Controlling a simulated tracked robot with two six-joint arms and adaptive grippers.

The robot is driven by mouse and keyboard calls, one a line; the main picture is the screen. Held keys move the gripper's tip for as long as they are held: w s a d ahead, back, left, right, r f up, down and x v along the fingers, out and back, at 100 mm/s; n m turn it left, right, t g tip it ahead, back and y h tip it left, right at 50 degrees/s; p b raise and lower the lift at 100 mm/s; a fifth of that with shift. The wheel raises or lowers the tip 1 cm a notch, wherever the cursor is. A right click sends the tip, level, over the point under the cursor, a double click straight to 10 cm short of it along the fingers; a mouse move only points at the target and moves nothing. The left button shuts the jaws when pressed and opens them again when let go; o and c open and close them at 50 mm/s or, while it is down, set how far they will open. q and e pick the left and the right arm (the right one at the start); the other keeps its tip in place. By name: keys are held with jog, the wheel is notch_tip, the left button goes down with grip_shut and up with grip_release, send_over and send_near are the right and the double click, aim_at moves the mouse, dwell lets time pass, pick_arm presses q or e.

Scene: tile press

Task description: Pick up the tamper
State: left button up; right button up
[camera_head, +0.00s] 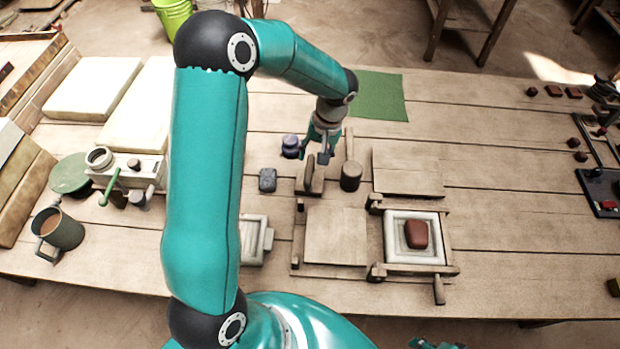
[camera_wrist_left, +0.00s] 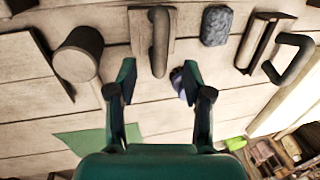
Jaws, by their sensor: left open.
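The tamper (camera_head: 311,180) looks like a flat wooden block with a dark raised handle, lying at the middle of the bench. In the left wrist view the tamper (camera_wrist_left: 158,42) is ahead of my fingers, its handle lined up with the gap between them. My left gripper (camera_head: 322,158) hangs just behind the tamper; in the wrist view the left gripper (camera_wrist_left: 157,80) is open, with nothing between its fingers. I cannot tell its exact height above the bench. A small teal part of my right arm (camera_head: 436,345) shows at the bottom edge; its fingers cannot be made out.
A dark mallet (camera_head: 351,177) lies close on the right of the tamper, a grey-blue stone (camera_head: 268,180) on its left. A dark blue jar (camera_head: 290,146) stands near the gripper. The wooden press (camera_head: 337,236) with a red-brown lump (camera_head: 416,234) is in front.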

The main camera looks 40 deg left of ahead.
aim_at(310, 167)
pick_arm(q)
jog(key=shift+s+a+f, duration=0.1)
jog(key=shift+f, duration=0.35)
jog(key=shift+s+a+f, duration=0.1)
jog(key=shift+f, duration=0.3)
jog(key=f, duration=0.1)
jog(key=f+p, duration=0.1)
jog(key=f, duration=0.2)
jog(key=shift+s+a+f+p, duration=0.2)
jog(key=shift+a+p, duration=0.15)
jog(key=shift+p, duration=0.05)
jog(key=shift+f, duration=0.5)
grip_shut()
